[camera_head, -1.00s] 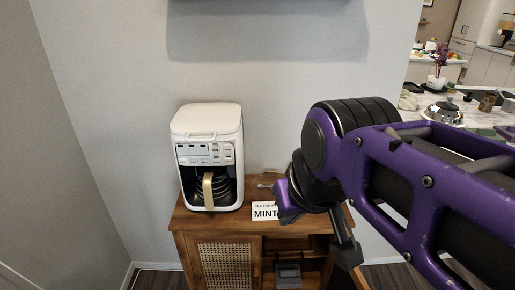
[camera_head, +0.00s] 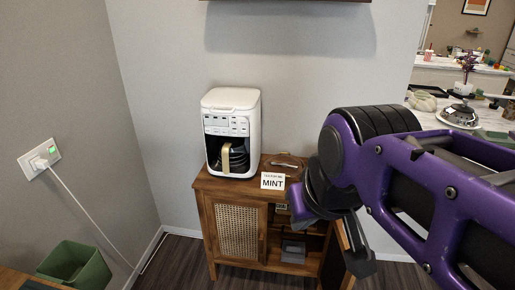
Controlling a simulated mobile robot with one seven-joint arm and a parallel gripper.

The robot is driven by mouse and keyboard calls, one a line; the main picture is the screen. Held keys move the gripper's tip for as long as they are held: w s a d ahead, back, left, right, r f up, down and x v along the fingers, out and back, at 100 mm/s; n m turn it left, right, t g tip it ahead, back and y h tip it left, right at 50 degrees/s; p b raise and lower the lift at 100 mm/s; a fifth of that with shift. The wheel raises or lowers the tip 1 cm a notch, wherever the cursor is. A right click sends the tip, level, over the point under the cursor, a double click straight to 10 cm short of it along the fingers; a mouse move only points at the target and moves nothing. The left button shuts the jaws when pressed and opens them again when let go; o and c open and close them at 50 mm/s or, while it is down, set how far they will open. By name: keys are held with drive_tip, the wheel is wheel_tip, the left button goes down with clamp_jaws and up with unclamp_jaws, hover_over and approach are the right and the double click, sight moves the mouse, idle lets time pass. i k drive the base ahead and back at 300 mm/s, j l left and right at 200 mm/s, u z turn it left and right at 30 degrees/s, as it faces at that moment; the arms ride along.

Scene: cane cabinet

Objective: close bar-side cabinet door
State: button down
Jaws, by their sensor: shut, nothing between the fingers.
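The wooden cane cabinet (camera_head: 232,184) stands against the wall below the middle of the head view. Its left door with a woven cane panel (camera_head: 237,231) looks closed. The middle bay is an open shelf. At the cabinet's right end, a dark panel (camera_head: 334,262) appears to be the bar-side door standing open, partly hidden by my arm. My gripper (camera_head: 362,266) is shut and empty, pointing down in front of the cabinet's right end. I cannot tell whether it touches the door.
A white coffee maker (camera_head: 231,112) and a MINT sign (camera_head: 272,181) stand on the cabinet top. A grey object (camera_head: 293,250) sits in the open shelf. A green bin (camera_head: 75,265) is at lower left. A counter with dishes (camera_head: 459,114) is at right.

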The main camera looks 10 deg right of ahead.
sight(333, 274)
drive_tip(key=k+l+u, duration=0.25)
drive_tip(key=k+l, duration=0.3)
drive_tip(key=k+l+u, duration=0.15)
drive_tip(key=l, duration=0.2)
drive_tip(key=k+l+u, duration=0.1)
drive_tip(key=l, duration=0.3)
drive_tip(key=l+u, duration=0.25)
drive_tip(key=l, duration=0.95)
drive_tip(key=i+l, duration=0.1)
drive_tip(key=l, duration=0.3)
drive_tip(key=i+l+z, duration=0.2)
drive_tip(key=l, duration=0.25)
drive_tip(key=i+l+z, duration=0.25)
drive_tip(key=l, duration=0.15)
drive_tip(key=k+j+u, duration=0.35)
drive_tip(key=j+u, duration=0.15)
drive_tip(key=j, duration=0.25)
